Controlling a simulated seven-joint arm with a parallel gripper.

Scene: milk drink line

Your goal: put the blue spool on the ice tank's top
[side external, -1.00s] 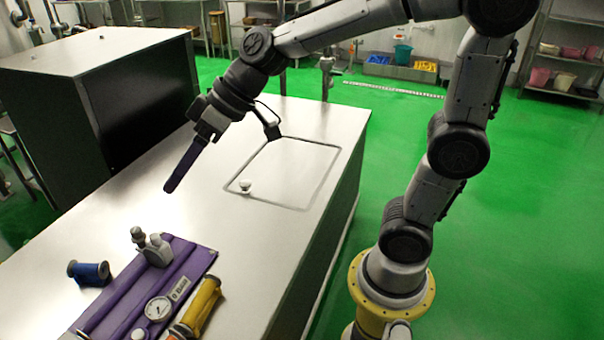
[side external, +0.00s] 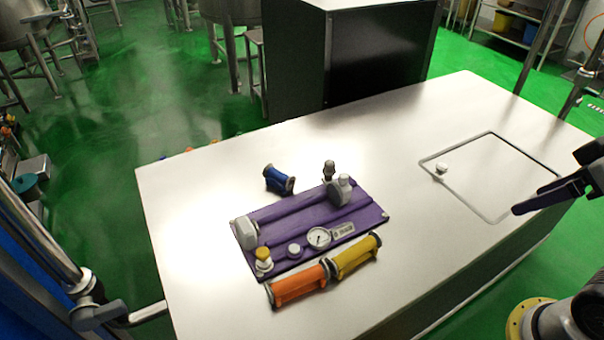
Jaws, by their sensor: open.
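The blue spool (side external: 279,179) lies on its side on the pale worktop (side external: 200,205), just behind the purple panel and apart from it. My gripper (side external: 540,199) is at the right edge, above the worktop's right end, with dark purple fingers. It is open, with nothing visible in it, and far to the right of the spool. Part of it is cut off by the frame. A dark-sided box with a pale top (side external: 345,3) stands behind the worktop and may be the ice tank; no label shows, and most of its top is out of frame.
A purple panel (side external: 285,216) carries a gauge (side external: 318,237), grey fittings and a yellow-topped knob (side external: 263,257). Orange (side external: 298,286) and yellow (side external: 356,257) spools lie along its front. A square hatch (side external: 500,170) with a white knob (side external: 441,168) is at right. The worktop's middle is clear.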

